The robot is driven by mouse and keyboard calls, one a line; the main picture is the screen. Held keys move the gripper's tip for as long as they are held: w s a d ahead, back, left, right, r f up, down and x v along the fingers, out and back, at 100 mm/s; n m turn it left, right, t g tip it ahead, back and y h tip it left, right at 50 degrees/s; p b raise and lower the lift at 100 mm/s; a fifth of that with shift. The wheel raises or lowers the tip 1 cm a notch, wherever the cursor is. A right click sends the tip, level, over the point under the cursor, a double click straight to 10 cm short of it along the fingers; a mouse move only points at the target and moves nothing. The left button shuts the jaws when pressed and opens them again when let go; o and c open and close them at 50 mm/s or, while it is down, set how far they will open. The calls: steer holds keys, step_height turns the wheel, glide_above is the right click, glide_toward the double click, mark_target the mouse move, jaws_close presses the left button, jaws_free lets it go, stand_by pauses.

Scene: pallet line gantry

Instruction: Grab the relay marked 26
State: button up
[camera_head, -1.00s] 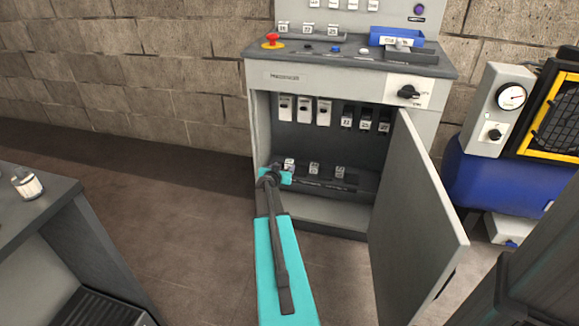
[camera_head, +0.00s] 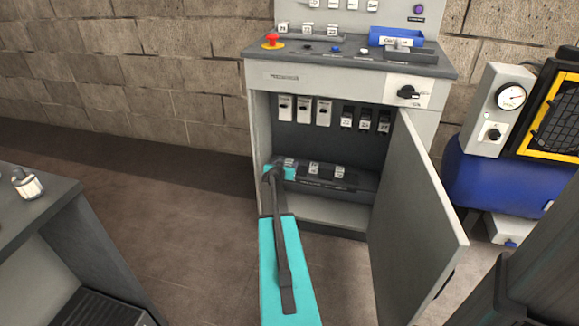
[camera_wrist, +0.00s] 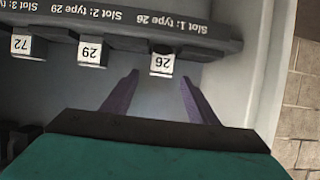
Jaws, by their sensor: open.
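The relay marked 26 (camera_wrist: 162,64) sits in the slot labelled "Slot 1: type 26" and appears upside down in the wrist view. My gripper (camera_wrist: 159,80) is open and empty. Its two fingers reach toward that relay, their tips just short of its labelled face, one to each side in the picture. In the head view, my arm reaches into the open cabinet (camera_head: 262,135), and the gripper is at the left end of the low relay rail (camera_head: 352,181). The leftmost relay there is partly hidden by my gripper.
A relay marked 29 (camera_wrist: 90,52) and another relay (camera_wrist: 28,45) sit along the same rail. The cabinet's side wall is close on the other side. The open cabinet door (camera_head: 415,225) stands to the right of my arm. Several more modules hang above inside.

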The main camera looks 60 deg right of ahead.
mark_target(289, 161)
steer(key=shift+d, duration=0.1)
steer(key=shift+x, duration=2.55)
steer(key=c, duration=1.1)
steer(key=shift+r+p, duration=0.35)
steer(key=shift+r, duration=0.45)
step_height(289, 161, up, 2)
steer(key=shift+s+r, duration=0.1)
steer(key=shift+r, duration=0.05)
steer(key=s+a, duration=0.3)
steer(key=s, duration=0.1)
steer(key=s+a+b, duration=0.1)
steer(key=s+a, duration=0.2)
steer(key=s, duration=0.1)
steer(key=s+a+r, duration=0.1)
steer(key=s+a, duration=0.2)
steer(key=s, duration=0.2)
steer(key=shift+s, duration=0.1)
